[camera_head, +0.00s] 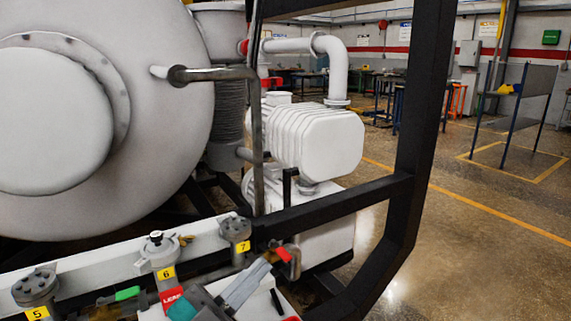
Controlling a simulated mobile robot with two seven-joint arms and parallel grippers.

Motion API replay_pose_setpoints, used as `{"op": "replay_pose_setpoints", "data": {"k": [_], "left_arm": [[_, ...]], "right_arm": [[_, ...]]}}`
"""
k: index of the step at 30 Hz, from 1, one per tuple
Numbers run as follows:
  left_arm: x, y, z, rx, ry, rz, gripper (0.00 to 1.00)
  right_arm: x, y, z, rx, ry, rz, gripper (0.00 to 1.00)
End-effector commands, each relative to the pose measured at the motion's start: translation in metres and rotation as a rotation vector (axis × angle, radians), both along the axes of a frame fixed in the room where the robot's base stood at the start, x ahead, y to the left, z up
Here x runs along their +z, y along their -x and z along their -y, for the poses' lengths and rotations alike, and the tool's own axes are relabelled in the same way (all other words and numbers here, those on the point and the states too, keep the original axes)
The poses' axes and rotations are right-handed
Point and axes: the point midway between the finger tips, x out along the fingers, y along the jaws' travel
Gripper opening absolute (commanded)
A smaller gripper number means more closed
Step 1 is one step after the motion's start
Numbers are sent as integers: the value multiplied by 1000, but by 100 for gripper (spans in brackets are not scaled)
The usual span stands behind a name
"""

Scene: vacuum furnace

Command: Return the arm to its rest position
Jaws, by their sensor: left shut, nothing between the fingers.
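My left gripper (257,273) is low in the head view, below the middle. Its light grey fingers are together and point up and to the right. Nothing shows between them. The fingertips are close to a small red handle (284,255) beside the fitting labelled 7 (236,231); I cannot tell whether they touch. Most of the left arm is below the picture's edge. My right gripper is not in view.
The large white furnace vessel (150,205) fills the left. Fittings labelled 6 (157,250) and 5 (35,287) stand on the white rail. A black frame (408,185) rises at right, before a ribbed white pump (330,145). Open floor (480,240) lies right of it.

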Motion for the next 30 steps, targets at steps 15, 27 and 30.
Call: {"op": "replay_pose_setpoints", "data": {"k": [15,27,30], "left_arm": [[-300,83,-122,568,35,-1129,0],[-328,112,-132,607,23,-1250,0],[-327,111,-133,608,20,-1245,0]], "right_arm": [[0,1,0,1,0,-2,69],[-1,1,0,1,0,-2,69],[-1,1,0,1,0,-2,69]]}}
